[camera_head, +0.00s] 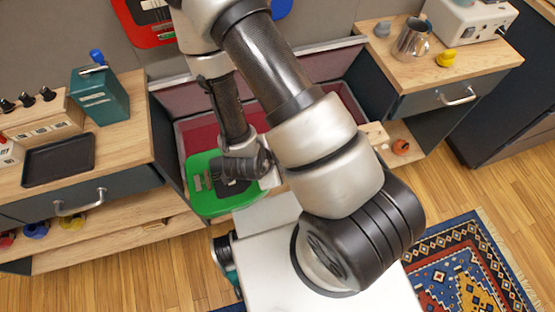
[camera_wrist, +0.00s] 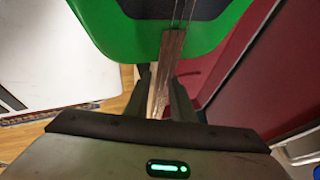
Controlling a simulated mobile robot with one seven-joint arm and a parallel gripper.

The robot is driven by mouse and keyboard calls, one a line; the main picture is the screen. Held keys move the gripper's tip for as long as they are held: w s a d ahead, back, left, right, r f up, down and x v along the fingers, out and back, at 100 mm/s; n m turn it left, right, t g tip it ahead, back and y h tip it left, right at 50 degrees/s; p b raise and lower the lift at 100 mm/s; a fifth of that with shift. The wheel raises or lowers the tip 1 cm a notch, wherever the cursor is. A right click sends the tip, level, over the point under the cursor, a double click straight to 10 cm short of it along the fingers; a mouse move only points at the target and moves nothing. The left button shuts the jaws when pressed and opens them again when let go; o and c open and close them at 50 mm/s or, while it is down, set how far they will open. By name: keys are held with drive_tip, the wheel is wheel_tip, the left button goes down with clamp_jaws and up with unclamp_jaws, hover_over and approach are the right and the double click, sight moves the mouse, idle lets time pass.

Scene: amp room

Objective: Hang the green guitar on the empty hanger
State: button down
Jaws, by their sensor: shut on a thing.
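The green guitar (camera_head: 205,206) shows in the head view with its body low in front of the burgundy-lined case; my arm hides part of it. In the wrist view, the green guitar (camera_wrist: 108,42) has its body at the top and its neck running down between my fingers. My gripper (camera_wrist: 162,84) is shut on the neck. A red guitar (camera_head: 149,37) and part of a blue guitar (camera_head: 281,8) show on the wall at the top edge of the head view. The empty hanger is not in view.
The burgundy-lined case (camera_head: 187,128) stands between two wooden counters. The left counter (camera_head: 128,135) holds a teal box (camera_head: 100,95), a black tray (camera_head: 58,160) and an amplifier (camera_head: 40,115). The right counter (camera_head: 470,63) holds a metal jug (camera_head: 412,40). A patterned rug (camera_head: 470,265) lies at lower right.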

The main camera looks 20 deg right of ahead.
drive_tip(key=s+p, duration=0.6)
drive_tip(key=s, duration=0.2)
idle(0.9)
